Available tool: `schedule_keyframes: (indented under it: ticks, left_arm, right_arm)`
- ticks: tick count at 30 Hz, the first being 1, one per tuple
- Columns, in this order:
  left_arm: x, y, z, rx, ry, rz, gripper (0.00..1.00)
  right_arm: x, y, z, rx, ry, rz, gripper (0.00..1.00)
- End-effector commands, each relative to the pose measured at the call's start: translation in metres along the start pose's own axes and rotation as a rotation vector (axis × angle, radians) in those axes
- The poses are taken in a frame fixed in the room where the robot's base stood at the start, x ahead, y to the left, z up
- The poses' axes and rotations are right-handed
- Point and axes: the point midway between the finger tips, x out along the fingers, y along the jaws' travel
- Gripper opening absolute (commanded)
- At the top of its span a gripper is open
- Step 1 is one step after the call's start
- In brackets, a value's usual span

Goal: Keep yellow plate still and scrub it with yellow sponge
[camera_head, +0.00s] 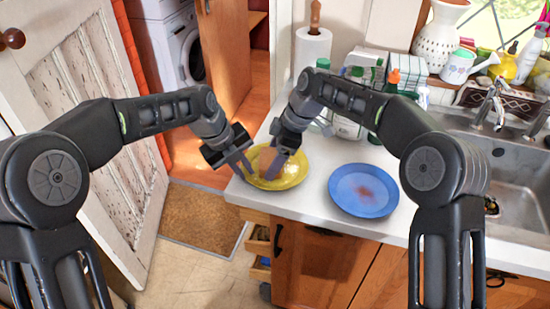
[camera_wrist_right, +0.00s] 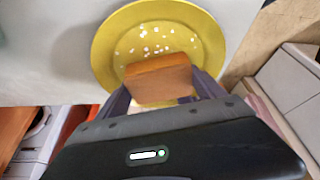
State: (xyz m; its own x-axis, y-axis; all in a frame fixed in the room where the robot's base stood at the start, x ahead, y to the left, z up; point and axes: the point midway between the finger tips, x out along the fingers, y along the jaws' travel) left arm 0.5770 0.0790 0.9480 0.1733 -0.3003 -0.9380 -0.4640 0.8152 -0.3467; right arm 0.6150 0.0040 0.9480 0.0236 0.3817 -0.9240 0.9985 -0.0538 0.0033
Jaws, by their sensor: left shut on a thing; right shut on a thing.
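The yellow plate (camera_head: 291,179) lies on the white counter near its left corner. White specks show on it in the right wrist view (camera_wrist_right: 122,38). The yellow sponge (camera_wrist_right: 158,78) looks orange-yellow and is held between the fingers of my right gripper (camera_wrist_right: 165,98), over the near part of the plate. In the head view the sponge (camera_head: 266,158) is partly hidden by my right gripper (camera_head: 272,166). My left gripper (camera_head: 247,170) is at the plate's left rim and shut on it. Whether the sponge touches the plate is hard to tell.
A blue plate (camera_head: 363,190) with a reddish stain lies to the right on the counter. Several bottles (camera_head: 348,115) and a paper towel roll (camera_head: 313,50) stand behind. The sink (camera_head: 515,180) is at the right. The counter's front edge is close to the yellow plate.

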Motion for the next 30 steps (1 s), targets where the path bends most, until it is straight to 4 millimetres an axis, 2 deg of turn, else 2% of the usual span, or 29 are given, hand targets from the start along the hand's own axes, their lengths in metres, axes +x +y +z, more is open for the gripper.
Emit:
schedule_keyframes:
  ticks: [19,30]
  left_arm:
    - [0.003,0.002,-0.002,0.001,0.007,0.006,0.0]
    - [0.003,0.003,-0.002,0.001,0.007,0.007,0.0]
  right_arm:
    - [-0.004,-0.004,0.01,0.0,-0.001,-0.003,0.46]
    - [-0.003,0.007,0.015,0.001,-0.002,-0.002,0.46]
